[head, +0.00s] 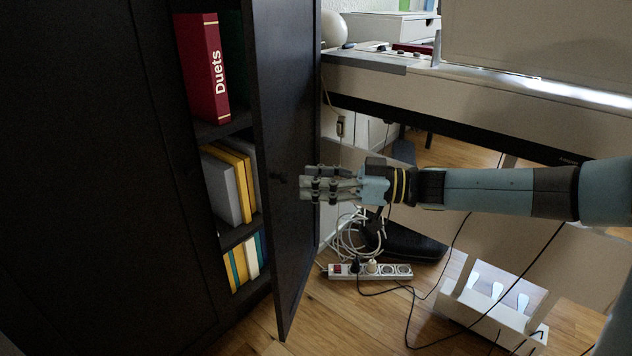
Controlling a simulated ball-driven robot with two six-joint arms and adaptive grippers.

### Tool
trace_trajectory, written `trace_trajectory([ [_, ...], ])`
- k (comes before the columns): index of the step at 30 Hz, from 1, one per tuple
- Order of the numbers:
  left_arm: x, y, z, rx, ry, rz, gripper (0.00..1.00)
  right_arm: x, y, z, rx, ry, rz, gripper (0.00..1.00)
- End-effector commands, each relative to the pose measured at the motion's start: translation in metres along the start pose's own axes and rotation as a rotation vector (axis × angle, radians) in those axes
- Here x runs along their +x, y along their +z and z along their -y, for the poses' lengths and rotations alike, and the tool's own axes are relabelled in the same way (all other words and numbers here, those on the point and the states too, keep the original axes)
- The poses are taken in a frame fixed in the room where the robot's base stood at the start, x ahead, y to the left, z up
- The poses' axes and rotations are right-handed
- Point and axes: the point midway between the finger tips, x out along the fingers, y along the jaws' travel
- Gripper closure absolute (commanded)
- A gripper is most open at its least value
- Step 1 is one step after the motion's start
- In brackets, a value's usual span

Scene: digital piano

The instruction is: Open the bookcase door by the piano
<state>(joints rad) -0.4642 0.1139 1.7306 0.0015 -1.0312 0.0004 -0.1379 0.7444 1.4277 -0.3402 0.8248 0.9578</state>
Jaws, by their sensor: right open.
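The dark bookcase (95,170) fills the left of the head view. Its right door (290,120) stands partly open, swung out towards me, and shows shelves behind it. A small dark knob (279,178) sits on the door's face. My right gripper (306,188) is open, its fingers pointing left at the door near the knob's height. I cannot tell whether the fingertips touch the door. Nothing shows between the fingers. My left gripper is not in view.
A red "Duets" binder (203,70) and other books (230,180) stand on the shelves. The piano (480,105) is at the right, with a white pedal unit (495,305) below. A power strip (370,270) and cables lie on the wooden floor (330,325).

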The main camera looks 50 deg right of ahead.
Motion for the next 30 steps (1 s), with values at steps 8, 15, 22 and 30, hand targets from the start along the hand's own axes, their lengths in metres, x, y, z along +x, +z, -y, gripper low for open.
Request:
trace_trajectory([
  [8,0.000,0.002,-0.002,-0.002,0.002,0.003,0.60,-0.002,0.001,-0.001,0.001,0.001,0.002,0.55],
  [15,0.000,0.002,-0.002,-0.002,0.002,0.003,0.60,-0.034,0.003,-0.001,0.003,0.001,0.008,0.55],
  [22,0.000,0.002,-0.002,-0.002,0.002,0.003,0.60,-0.086,0.003,-0.002,0.002,0.002,0.008,0.55],
  [30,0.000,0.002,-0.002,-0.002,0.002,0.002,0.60,-0.120,0.002,-0.003,0.002,0.004,0.003,0.55],
])
